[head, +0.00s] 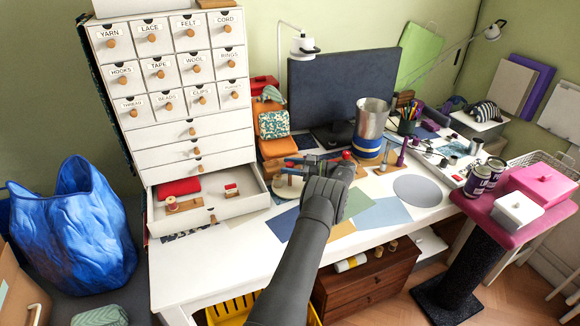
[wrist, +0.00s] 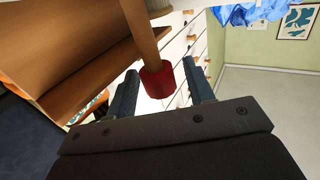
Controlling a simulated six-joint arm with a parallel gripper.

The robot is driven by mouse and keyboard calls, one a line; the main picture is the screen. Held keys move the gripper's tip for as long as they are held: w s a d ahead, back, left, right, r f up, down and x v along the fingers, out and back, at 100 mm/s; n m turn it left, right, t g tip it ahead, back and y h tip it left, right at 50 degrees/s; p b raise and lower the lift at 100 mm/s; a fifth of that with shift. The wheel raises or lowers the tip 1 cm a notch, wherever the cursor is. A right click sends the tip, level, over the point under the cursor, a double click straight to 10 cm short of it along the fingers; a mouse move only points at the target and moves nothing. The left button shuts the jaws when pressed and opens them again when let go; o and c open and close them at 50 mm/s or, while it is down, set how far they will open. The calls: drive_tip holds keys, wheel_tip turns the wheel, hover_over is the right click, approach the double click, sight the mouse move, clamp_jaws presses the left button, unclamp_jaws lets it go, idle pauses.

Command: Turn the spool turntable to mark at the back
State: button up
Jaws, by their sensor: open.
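The spool turntable (head: 286,188) is a pale round disc on the white desk, right of the open drawer. My gripper and wrist cover much of it, and I cannot make out its mark. My gripper (head: 303,163) is above the turntable's right side in the head view. In the wrist view my gripper (wrist: 163,88) is open, its two dark fingers apart.
A white drawer cabinet (head: 178,98) stands left, its bottom drawer (head: 238,204) pulled out. A monitor (head: 340,88), a metal tin with a blue band (head: 371,122) and a pencil cup (head: 407,124) stand behind. Flat coloured sheets (head: 384,214) lie at front right.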

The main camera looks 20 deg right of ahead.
drive_tip(key=v, duration=0.7)
drive_tip(key=shift+d, duration=0.25)
drive_tip(key=w+a+r+m+t+h, duration=0.2)
drive_tip(key=a+r+m+t+h, duration=0.35)
drive_tip(key=t, duration=0.55)
drive_tip(key=s+a+f+m+g+h, duration=0.25)
drive_tip(key=s+m+h, duration=0.25)
drive_tip(key=s+h, duration=0.25)
drive_tip(key=s+a+f+m+g+h, duration=0.1)
drive_tip(key=s+a+f+m+h, duration=0.3)
drive_tip(key=s+h, duration=0.35)
drive_tip(key=shift+m+h, duration=0.25)
drive_tip(key=shift+m, duration=0.2)
drive_tip(key=x, duration=1.7)
drive_tip(key=shift+w+r, duration=0.35)
drive_tip(key=shift+r, duration=0.05)
clamp_jaws()
